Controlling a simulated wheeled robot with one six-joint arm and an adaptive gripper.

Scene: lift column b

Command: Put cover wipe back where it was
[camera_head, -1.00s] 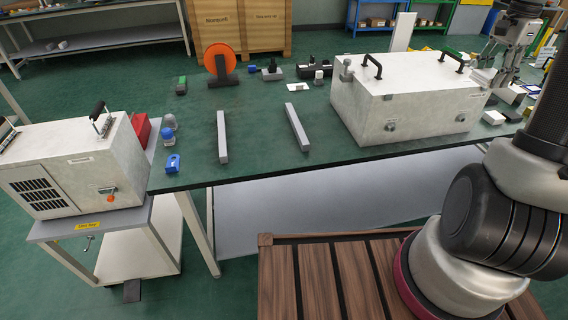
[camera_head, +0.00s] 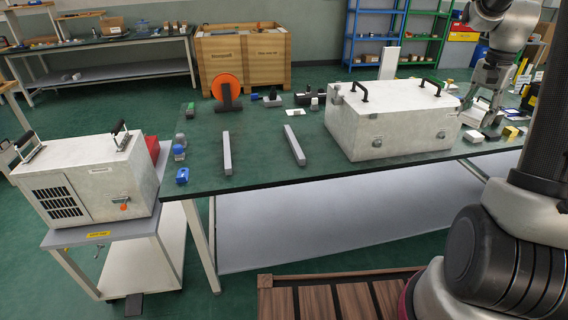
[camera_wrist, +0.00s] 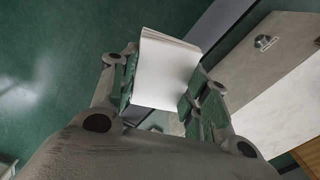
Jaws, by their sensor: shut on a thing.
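The cover wipe appears to be the white, flat-faced block (camera_wrist: 165,72) in the wrist view. My gripper (camera_wrist: 163,85) is shut on it, with a finger on each side. In the head view my gripper (camera_head: 482,104) hangs over the right part of the dark green table (camera_head: 262,165), just right of the big white case (camera_head: 385,139). The held piece is small there and partly hidden by the fingers. I cannot tell in that view how high it is above the table.
A white block (camera_head: 473,136) and a yellow block (camera_head: 510,132) lie near the table's front edge. Two grey bars (camera_head: 227,153) (camera_head: 294,145) lie left of the case, with free table between them. An orange disc (camera_head: 227,88) stands at the back. A vented white machine (camera_head: 90,180) is at left.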

